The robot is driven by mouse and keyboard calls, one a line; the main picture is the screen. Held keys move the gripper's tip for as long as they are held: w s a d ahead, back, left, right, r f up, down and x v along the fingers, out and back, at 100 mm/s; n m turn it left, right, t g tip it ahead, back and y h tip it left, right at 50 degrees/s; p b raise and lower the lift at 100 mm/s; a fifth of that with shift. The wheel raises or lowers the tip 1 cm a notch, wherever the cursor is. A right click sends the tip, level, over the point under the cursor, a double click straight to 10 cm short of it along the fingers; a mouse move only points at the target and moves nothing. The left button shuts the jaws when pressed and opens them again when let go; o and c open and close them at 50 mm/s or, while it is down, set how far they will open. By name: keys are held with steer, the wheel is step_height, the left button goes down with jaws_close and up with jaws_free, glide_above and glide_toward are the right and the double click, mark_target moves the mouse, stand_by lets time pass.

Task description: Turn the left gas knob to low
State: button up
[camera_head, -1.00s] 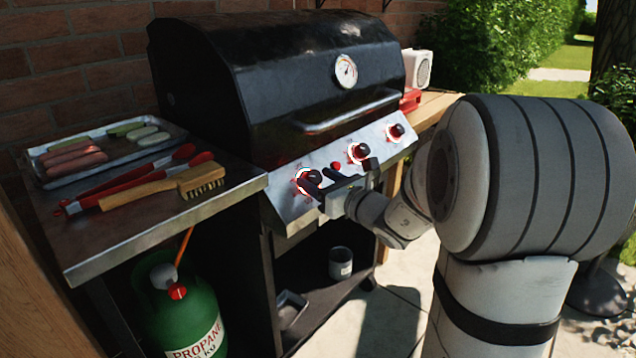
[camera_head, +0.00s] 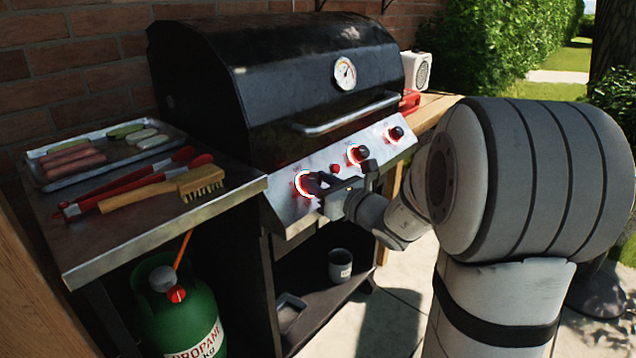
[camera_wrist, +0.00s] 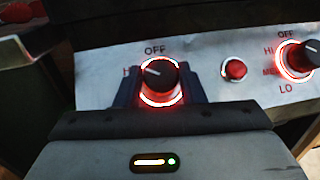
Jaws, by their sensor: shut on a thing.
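The left gas knob (camera_wrist: 160,76) is black with a glowing red ring, on the grill's silver front panel (camera_head: 290,217). In the wrist view its white pointer line is tilted to the upper left, between OFF and the partly hidden H mark. My gripper (camera_head: 318,184) is at this knob, and in the wrist view its two dark fingers (camera_wrist: 158,88) are closed against the knob's sides. The lower labels around this knob are hidden by my gripper.
A small red button (camera_wrist: 234,69) sits right of the left knob, then the middle knob (camera_head: 357,154) and the right knob (camera_head: 396,133). The lid handle (camera_head: 345,115) runs above. A side shelf (camera_head: 150,240) with tongs (camera_head: 130,185), a brush (camera_head: 165,188) and a food tray (camera_head: 62,180) is at left.

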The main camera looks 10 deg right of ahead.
steer(key=shift+f+n, duration=0.1)
steer(key=shift+n, duration=0.3)
steer(key=n+g+y, duration=0.1)
steer(key=n, duration=0.1)
steer(key=n+g+y+b, duration=0.1)
steer(key=n+y, duration=0.1)
steer(key=shift+w+d, duration=0.15)
steer(key=shift+d, duration=0.05)
steer(key=n+g+y, duration=0.1)
steer(key=n+g, duration=0.1)
steer(key=n, duration=0.1)
steer(key=n+g+y, duration=0.1)
steer(key=n+g, duration=0.1)
steer(key=n, duration=0.1)
steer(key=shift+w+d+y+p, duration=0.15)
steer(key=shift+y+p, duration=0.2)
steer(key=shift+y, duration=0.05)
steer(key=n+g+p, duration=0.1)
steer(key=n, duration=0.1)
steer(key=n+g, duration=0.2)
steer(key=n+g+p, duration=0.1)
steer(key=n, duration=0.1)
steer(key=shift+w+r+g+p, duration=0.15)
steer(key=shift+r+g+p, duration=0.15)
steer(key=shift+r, duration=0.05)
steer(key=shift+w+n+g+h+p, duration=0.1)
steer(key=shift+n+g+h+p, duration=0.2)
steer(key=shift+n+g+p, duration=1.25)
steer(key=shift+f+n, duration=0.1)
steer(key=shift+n, duration=0.55)
